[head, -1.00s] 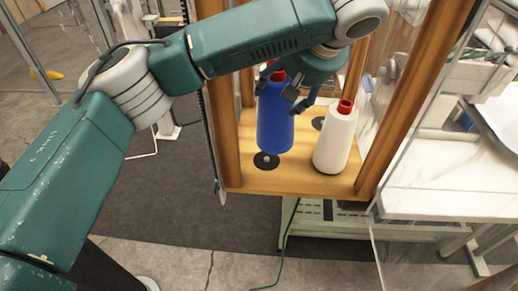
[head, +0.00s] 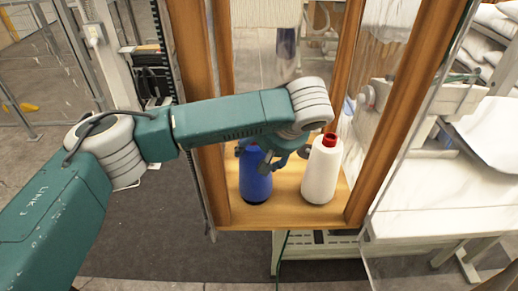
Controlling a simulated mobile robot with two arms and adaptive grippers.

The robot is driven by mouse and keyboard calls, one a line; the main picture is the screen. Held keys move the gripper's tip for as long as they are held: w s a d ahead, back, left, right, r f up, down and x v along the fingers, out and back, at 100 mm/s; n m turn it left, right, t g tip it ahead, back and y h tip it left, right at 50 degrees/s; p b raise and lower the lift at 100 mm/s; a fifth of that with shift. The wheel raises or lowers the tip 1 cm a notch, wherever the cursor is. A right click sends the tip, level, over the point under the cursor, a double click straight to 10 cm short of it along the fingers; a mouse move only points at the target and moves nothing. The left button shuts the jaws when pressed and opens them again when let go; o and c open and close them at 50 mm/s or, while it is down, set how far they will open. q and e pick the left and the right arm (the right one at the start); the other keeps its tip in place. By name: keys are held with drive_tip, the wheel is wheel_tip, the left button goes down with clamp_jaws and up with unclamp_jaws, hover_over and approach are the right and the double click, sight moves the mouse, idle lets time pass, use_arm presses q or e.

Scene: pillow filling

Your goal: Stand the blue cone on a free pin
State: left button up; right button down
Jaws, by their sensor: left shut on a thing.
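The blue cone (head: 255,182) stands upright at the front left of the wooden shelf (head: 286,216), its bottom end at the level of the board. The pin and most of its black disc are hidden under the cone. My left gripper (head: 261,157) is shut around the top of the blue cone and hides its tip. A white cone (head: 320,174) with a red tip stands just to the right, close to my gripper. My right gripper is not in view.
Wooden posts frame the shelf, with one at the left (head: 199,112) and one at the right front (head: 397,110). Clear panels stand behind and beside it. A white-covered table (head: 424,205) is at the right.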

use_arm(q)
drive_tip(key=shift+f, duration=0.2)
drive_tip(key=o, duration=2)
drive_tip(key=shift+f, duration=0.1)
drive_tip(key=shift+s+d+r+b, duration=0.25)
drive_tip(key=shift+s+r+b, duration=0.1)
drive_tip(key=shift+r, duration=0.1)
drive_tip(key=b+v, duration=0.1)
drive_tip(key=v, duration=1)
drive_tip(key=shift+a+b, duration=0.1)
drive_tip(key=shift+b, duration=0.2)
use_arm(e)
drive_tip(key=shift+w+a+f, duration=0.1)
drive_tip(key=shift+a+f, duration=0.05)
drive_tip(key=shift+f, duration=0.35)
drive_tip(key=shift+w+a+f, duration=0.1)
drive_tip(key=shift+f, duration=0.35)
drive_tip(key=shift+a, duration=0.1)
